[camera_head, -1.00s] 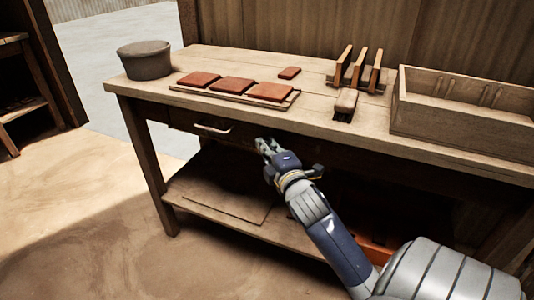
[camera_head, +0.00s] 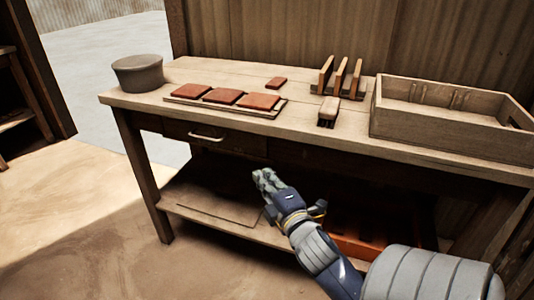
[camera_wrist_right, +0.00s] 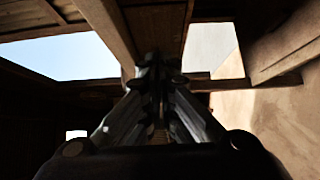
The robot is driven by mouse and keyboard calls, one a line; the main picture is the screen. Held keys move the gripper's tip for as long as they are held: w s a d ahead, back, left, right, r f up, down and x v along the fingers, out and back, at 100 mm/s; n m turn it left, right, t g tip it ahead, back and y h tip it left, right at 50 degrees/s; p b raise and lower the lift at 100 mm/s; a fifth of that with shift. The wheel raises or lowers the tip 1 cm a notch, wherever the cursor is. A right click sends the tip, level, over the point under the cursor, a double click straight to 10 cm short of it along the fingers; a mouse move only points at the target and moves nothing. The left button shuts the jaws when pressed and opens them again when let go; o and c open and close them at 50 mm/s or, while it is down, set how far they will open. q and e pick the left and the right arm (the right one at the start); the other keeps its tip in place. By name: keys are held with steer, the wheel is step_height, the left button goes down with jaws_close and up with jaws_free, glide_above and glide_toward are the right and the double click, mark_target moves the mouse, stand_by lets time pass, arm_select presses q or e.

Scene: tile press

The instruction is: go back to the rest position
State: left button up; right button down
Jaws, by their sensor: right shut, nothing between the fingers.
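My right gripper (camera_head: 264,180) is in front of the workbench, below the tabletop and drawer, above the lower shelf in the picture. Its fingers are together with nothing between them. The right wrist view also shows the fingers (camera_wrist_right: 157,75) closed, against the underside of wooden beams and patches of bright sky. My left gripper is not in view.
The wooden workbench (camera_head: 340,133) has a drawer (camera_head: 215,138) with a pale handle. On top are a grey bucket (camera_head: 138,74), red tiles on a board (camera_head: 190,101), a loose tile (camera_head: 276,83), a brush (camera_head: 328,111), a rack (camera_head: 351,92) and a wooden crate (camera_head: 440,125). The floor at left is clear.

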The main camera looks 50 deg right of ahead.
steer(key=shift+s+a, duration=0.1)
steer(key=shift+s, duration=0.4)
